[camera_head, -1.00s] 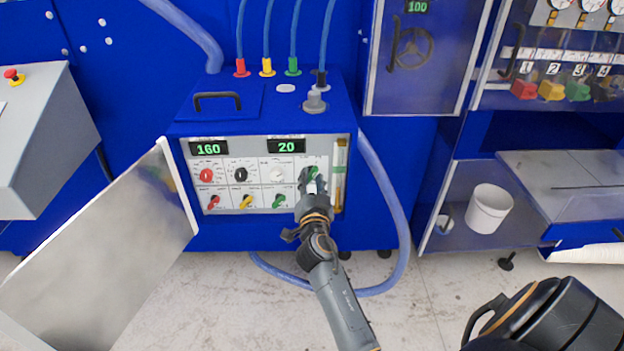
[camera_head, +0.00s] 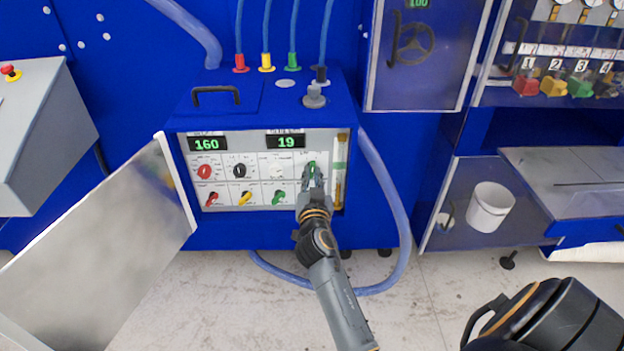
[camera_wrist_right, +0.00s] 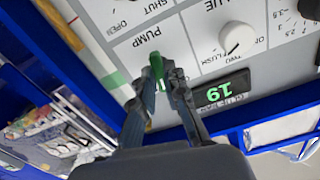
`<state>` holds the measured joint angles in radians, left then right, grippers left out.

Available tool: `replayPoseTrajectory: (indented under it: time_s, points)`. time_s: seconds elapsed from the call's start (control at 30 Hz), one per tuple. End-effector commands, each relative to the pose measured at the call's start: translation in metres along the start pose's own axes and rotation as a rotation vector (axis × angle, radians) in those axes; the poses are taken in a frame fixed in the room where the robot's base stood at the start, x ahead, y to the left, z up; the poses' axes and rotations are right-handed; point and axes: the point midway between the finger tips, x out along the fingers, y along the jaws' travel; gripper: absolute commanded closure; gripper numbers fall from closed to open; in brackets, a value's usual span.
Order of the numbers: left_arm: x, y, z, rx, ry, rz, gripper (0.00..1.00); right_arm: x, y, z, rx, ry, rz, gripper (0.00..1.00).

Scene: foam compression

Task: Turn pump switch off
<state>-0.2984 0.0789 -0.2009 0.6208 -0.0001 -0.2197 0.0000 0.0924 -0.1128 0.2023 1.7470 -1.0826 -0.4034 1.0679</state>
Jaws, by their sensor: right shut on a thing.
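The pump switch is a green knob (camera_wrist_right: 157,68) under the label "PUMP", at the upper right of the white control panel (camera_head: 258,168). In the head view the green knob (camera_head: 311,168) shows just above my gripper. My right gripper (camera_wrist_right: 164,80) is shut on the green knob, with one finger on each side of it. In the head view my right gripper (camera_head: 313,178) reaches up to the panel and covers part of it. My left gripper is not in view.
Red (camera_head: 205,171), black (camera_head: 240,170) and white (camera_head: 276,170) knobs sit left of the pump switch, with more coloured knobs below. Displays read 160 and 19. An open metal door (camera_head: 100,250) stands at the left. A blue hose (camera_head: 392,200) curves at the right.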

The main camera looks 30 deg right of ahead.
Motion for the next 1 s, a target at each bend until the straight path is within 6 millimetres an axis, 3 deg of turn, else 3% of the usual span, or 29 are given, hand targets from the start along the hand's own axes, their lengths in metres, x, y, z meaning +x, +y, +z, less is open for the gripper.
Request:
replayPoseTrajectory:
  time_s: [0.5,1.0]
  points:
    - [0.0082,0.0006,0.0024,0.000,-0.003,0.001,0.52,0.0007,-0.0001,-0.0020,-0.463,0.004,0.000,1.00]
    - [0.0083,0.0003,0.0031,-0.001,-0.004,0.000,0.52,0.0008,0.0000,-0.0030,-0.682,0.006,0.001,1.00]
